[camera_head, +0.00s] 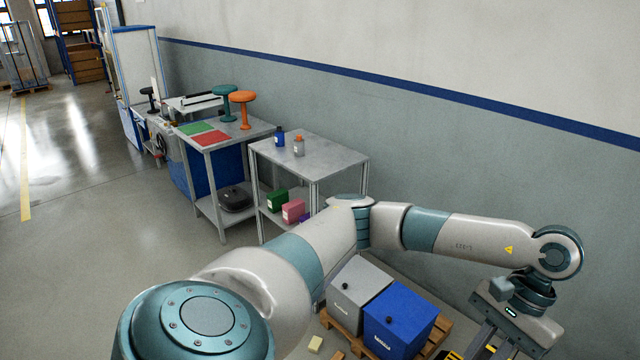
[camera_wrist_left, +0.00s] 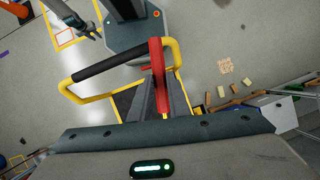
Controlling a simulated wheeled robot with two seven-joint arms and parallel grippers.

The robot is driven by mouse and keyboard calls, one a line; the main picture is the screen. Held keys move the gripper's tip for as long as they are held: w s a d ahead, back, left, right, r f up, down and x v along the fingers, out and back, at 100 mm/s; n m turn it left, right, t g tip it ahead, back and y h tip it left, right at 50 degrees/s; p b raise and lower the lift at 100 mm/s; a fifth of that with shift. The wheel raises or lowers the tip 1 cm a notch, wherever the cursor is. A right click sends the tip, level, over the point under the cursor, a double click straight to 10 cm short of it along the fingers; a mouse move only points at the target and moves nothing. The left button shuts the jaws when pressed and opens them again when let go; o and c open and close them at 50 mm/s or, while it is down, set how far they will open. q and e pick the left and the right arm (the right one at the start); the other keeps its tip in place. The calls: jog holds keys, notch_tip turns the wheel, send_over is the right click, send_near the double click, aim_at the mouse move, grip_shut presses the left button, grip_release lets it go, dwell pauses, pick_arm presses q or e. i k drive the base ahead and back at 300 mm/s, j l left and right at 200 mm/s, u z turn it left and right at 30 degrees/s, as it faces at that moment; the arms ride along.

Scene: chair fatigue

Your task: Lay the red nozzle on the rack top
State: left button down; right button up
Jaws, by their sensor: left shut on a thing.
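The red nozzle (camera_wrist_left: 158,75) is long and narrow, and it is held between the two grey fingers of my left gripper (camera_wrist_left: 162,100) in the left wrist view. In the head view my left gripper (camera_head: 490,345) hangs at the lower right, partly cut off by the picture edge; the nozzle is not visible there. A grey metal rack (camera_head: 335,160) stands against the wall, left of and beyond my left gripper. Its flat top carries a blue bottle (camera_head: 280,137) and a grey bottle with an orange cap (camera_head: 299,145). My right gripper (camera_wrist_left: 91,30) appears small at the upper left of the wrist view.
A workbench (camera_head: 255,130) with green and red mats and two stools adjoins the rack. A grey box (camera_head: 357,290) and a blue box (camera_head: 400,320) sit on a wooden pallet below my left arm. A yellow frame with a black grip (camera_wrist_left: 110,65) lies behind the nozzle.

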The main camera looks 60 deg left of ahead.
aim_at(321, 166)
jog(key=k+j, duration=0.15)
jog(key=j, duration=0.2)
jog(key=k+j+u, duration=0.15)
jog(key=j, duration=0.25)
jog(key=k+j, duration=0.1)
jog(key=j, duration=0.25)
jog(key=j+u, duration=0.1)
jog(key=j, duration=0.45)
jog(key=i+j+u, duration=0.1)
jog(key=j, duration=0.4)
jog(key=i+j+u, duration=0.1)
jog(key=j, duration=0.45)
jog(key=i+j+u, duration=0.1)
jog(key=i+j, duration=0.15)
jog(key=i+j+u, duration=0.1)
jog(key=i+j, duration=0.15)
jog(key=i, duration=0.25)
jog(key=i+l, duration=0.1)
jog(key=i+u, duration=0.05)
jog(key=i, duration=0.05)
